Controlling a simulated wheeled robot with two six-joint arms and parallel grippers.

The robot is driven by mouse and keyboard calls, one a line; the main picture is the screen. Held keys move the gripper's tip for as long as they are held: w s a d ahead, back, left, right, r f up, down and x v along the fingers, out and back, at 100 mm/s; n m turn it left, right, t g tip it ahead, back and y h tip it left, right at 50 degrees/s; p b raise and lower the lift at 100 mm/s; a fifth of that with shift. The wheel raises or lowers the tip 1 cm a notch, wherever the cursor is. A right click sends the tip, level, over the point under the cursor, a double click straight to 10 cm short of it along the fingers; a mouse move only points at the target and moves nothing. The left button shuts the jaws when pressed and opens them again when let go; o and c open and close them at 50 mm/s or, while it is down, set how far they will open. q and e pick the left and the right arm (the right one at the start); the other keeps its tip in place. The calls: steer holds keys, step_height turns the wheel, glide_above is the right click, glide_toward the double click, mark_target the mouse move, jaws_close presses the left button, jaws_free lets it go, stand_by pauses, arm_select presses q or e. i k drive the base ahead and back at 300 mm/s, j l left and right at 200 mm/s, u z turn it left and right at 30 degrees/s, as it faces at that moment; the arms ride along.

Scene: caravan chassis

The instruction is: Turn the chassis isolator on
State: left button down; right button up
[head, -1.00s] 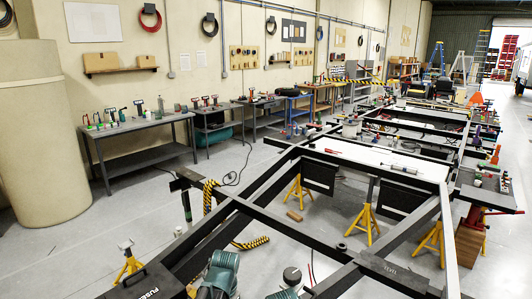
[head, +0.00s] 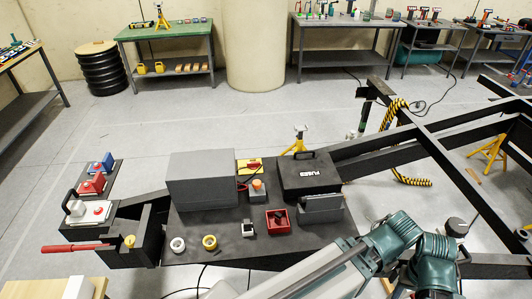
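No isolator is clearly labelled. A yellow plate with a red part on top (head: 250,166) sits behind a grey box with an orange-red button (head: 257,190) on the dark chassis deck (head: 215,225); it looks like a switch, but its on or off position is too small to read. A grey housing (head: 203,178) stands to its left, and a black box marked FUSES (head: 309,177) to its right. Teal and grey links of my arm cross the lower right. Neither gripper shows.
A red open-topped box (head: 278,221), white ring (head: 178,245) and yellow ring (head: 209,242) are on the deck. Blue (head: 101,164), red (head: 92,185) and white (head: 90,212) units stand at left, above a red bar handle (head: 75,248). Open floor lies behind the deck.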

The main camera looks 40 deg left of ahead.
mark_target(254, 165)
steer(key=u, duration=1.55)
steer(key=i+z, duration=0.3)
steer(key=z, duration=0.2)
steer(key=i+z, duration=0.25)
steer(key=z, duration=0.25)
